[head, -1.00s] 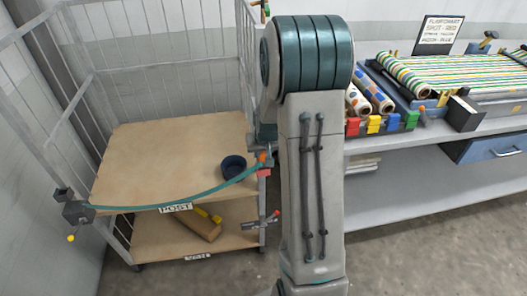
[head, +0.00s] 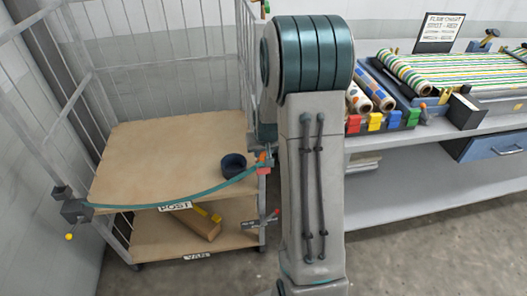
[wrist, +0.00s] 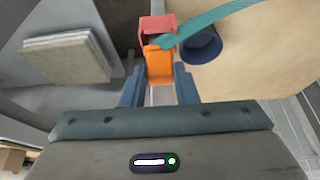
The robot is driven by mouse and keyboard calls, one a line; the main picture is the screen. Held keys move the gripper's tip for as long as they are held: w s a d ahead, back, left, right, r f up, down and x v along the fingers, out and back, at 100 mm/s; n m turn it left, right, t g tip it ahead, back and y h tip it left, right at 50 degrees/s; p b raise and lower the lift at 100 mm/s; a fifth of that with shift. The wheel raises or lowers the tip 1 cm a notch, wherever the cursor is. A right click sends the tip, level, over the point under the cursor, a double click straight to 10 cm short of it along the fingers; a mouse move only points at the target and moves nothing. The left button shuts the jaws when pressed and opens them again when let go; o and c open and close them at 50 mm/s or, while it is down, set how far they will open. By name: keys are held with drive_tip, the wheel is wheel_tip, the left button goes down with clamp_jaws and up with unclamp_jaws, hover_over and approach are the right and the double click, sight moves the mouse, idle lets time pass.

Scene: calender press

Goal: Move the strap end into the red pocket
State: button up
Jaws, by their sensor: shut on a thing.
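The strap is a teal band (head: 205,196) that runs slack across the front of the cage trolley from a dark bracket on the left post. It also shows in the wrist view (wrist: 215,22). Its orange end (wrist: 159,66) is between the blue fingers of my gripper (wrist: 158,80), which is shut on it. The red pocket (wrist: 157,22) is just beyond the orange end, which reaches its mouth edge; I cannot tell if any of it is inside. In the head view the pocket (head: 264,170) is at the right post; my arm hides most of my gripper.
A dark blue round bowl (head: 233,166) stands on the upper trolley shelf (head: 150,150), close to the strap. A wooden block with a yellow part lies on the lower shelf. The bench (head: 420,160) with rolls and coloured clips is at the right.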

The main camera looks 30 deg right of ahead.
drive_tip(key=shift+f+b, duration=0.5)
drive_tip(key=shift+b, duration=0.05)
drive_tip(key=o, duration=0.9)
drive_tip(key=v, duration=1.3)
drive_tip(key=shift+s+r, duration=0.1)
drive_tip(key=shift+r, duration=0.3)
drive_tip(key=shift+a, duration=0.1)
drive_tip(key=s+a+r+n, duration=0.1)
drive_tip(key=s+a, duration=0.3)
drive_tip(key=s, duration=0.2)
drive_tip(key=s+a+r+n+g+p, duration=0.1)
drive_tip(key=s+a, duration=0.4)
drive_tip(key=s, duration=0.1)
drive_tip(key=s+a+r+n+y, duration=0.1)
drive_tip(key=s+a, duration=0.4)
drive_tip(key=s, duration=0.1)
drive_tip(key=shift+s+r+g, duration=0.3)
drive_tip(key=shift+s+r, duration=0.05)
drive_tip(key=shift+r, duration=0.05)
